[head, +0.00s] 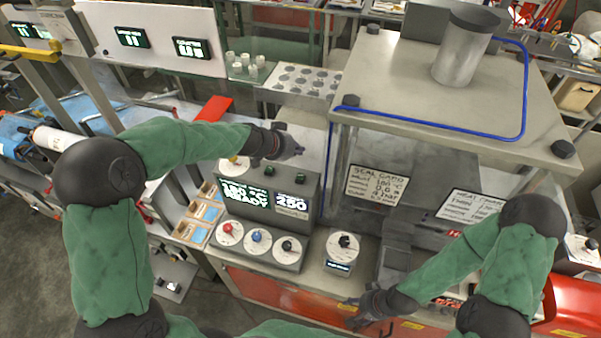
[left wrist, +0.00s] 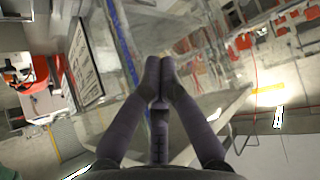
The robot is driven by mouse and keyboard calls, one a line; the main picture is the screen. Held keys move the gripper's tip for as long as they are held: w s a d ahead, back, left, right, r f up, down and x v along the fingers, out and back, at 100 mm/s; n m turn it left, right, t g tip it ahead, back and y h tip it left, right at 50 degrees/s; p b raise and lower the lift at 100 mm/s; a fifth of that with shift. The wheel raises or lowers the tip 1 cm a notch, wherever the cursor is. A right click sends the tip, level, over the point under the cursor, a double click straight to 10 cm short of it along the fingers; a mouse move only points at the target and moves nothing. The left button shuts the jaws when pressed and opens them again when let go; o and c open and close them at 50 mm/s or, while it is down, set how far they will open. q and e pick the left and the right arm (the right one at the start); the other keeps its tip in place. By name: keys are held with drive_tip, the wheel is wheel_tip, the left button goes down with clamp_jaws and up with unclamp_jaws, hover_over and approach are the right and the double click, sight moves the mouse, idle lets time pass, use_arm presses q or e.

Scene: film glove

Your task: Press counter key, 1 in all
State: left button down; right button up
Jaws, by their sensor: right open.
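A small grey box (head: 339,266) with a black knob or key (head: 345,241) on a white round plate and a small lit display stands on the bench front; it looks like the counter, but its label is too small to read. My left gripper (head: 297,151) is above the back of the control console, well behind and above this box. Its fingertips meet in the left wrist view (left wrist: 160,65), with nothing between them. My right gripper (head: 354,311) is open and empty, low at the bench's front edge, in front of and below the small box.
A large machine (head: 440,85) with signs and a blue hose stands at right. Small trays (head: 199,212) lie left of the console.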

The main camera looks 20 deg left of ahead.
use_arm(q)
drive_tip(key=b, duration=0.5)
hover_over(298, 176)
wheel_tip(298, 176, down, 7)
drive_tip(key=shift+f, duration=0.1)
drive_tip(key=shift+f+b, duration=0.85)
drive_tip(key=shift+b, duration=0.35)
drive_tip(key=shift+f, duration=0.1)
idle(0.5)
drive_tip(key=shift+f+b, duration=0.3)
drive_tip(key=shift+b, duration=0.4)
drive_tip(key=shift+f+b, duration=0.45)
drive_tip(key=shift+b, duration=0.15)
idle(0.6)
drive_tip(key=shift+s+r, duration=0.1)
drive_tip(key=shift+r+p, duration=0.6)
drive_tip(key=shift+r, duration=0.15)
drive_tip(key=shift+r, duration=0.15)
